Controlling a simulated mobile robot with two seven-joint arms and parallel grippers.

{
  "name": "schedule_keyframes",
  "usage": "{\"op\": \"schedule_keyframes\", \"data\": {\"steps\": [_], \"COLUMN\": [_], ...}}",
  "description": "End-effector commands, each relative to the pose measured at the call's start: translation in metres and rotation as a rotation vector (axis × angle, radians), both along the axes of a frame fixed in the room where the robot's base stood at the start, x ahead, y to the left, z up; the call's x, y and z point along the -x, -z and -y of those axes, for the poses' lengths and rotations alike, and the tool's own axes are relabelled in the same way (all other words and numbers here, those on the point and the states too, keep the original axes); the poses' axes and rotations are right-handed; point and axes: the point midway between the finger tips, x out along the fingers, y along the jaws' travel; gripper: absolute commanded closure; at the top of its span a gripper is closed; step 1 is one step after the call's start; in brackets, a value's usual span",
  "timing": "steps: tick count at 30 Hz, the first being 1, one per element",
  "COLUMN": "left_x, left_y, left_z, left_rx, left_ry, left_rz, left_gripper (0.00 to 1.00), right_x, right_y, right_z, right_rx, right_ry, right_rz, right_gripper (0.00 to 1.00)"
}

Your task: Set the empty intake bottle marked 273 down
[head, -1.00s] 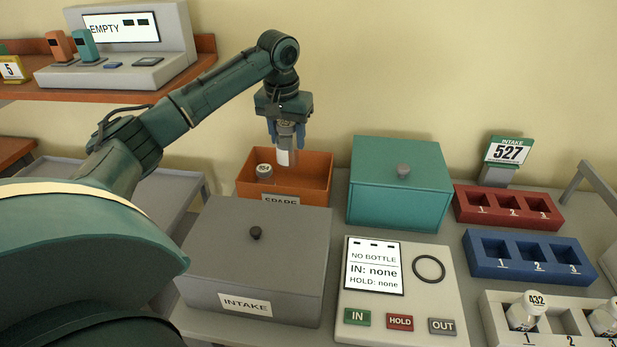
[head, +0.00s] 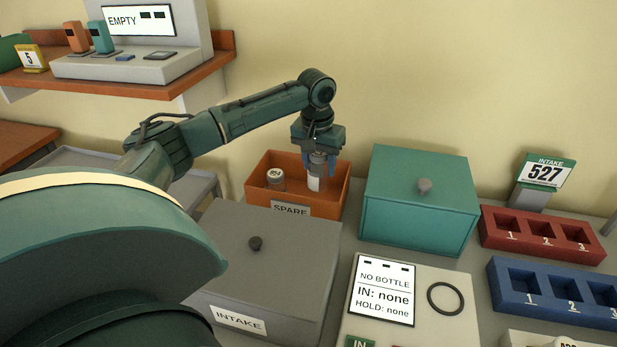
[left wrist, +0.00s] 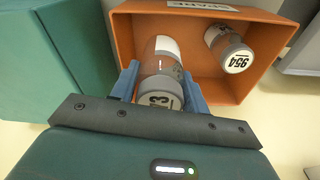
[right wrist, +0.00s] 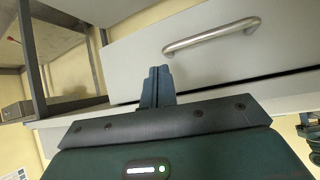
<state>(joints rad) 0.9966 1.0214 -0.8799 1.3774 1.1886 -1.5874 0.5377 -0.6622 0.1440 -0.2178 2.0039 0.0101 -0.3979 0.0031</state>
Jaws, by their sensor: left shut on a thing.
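The intake bottle (head: 314,184), clear with a white label, is held in my left gripper (head: 318,164) inside the right part of the orange SPARE box (head: 258,187). In the left wrist view the bottle's cap (left wrist: 163,98) shows the end of its number, "73", between the two blue fingers (left wrist: 162,88). The bottle looks upright; I cannot tell whether its base touches the box floor. A second bottle (head: 275,180), marked 954, stands in the box's left part, apart from it. My right gripper (right wrist: 157,86) has its fingers together and empty, in front of a drawer.
The grey INTAKE box (head: 290,255) stands in front of the SPARE box, and a teal lidded box (head: 420,215) stands to its right. A panel (head: 384,288) reads "NO BOTTLE". Red (head: 540,246) and blue (head: 550,308) racks show empty slots. The drawer handle (right wrist: 210,36) is near my right gripper.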

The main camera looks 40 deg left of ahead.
Motion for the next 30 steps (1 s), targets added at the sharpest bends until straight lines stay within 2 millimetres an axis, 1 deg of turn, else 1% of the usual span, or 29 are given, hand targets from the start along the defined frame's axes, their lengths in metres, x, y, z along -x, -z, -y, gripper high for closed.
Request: {"op": "schedule_keyframes", "data": {"steps": [1,3,8,12,16,19,29,30], "left_x": [0.001,0.001,0.001,0.001,0.001,0.000,0.001,0.001], "left_y": [0.009,0.019,0.035,0.058,0.075,0.080,0.083,0.083], "left_z": [0.000,0.000,0.000,0.000,0.000,0.000,0.000,0.000], "left_rx": [-0.001,-0.001,0.000,-0.002,0.000,0.000,-0.001,-0.001], "left_ry": [-0.001,-0.001,0.000,0.000,0.000,0.000,0.000,0.000], "left_rz": [-0.004,-0.003,-0.002,-0.005,-0.002,0.001,-0.001,0.000], "left_gripper": [0.80,0.80,0.80,0.80,0.80,0.80,0.80,0.52], "right_x": [0.000,0.000,0.001,0.001,0.001,0.001,0.001,0.001], "right_y": [-0.001,-0.001,-0.001,-0.002,-0.002,-0.002,-0.003,-0.002], "right_z": [0.000,0.000,0.001,0.001,0.002,0.002,0.002,0.002], "right_rx": [0.000,0.001,0.001,0.002,0.002,0.003,0.003,0.003], "right_ry": [0.001,0.002,0.003,0.005,0.006,0.007,0.007,0.007], "right_rz": [-0.002,-0.003,-0.005,-0.008,-0.010,-0.011,-0.011,-0.011], "right_gripper": [1.00,1.00,1.00,1.00,1.00,1.00,1.00,1.00]}}
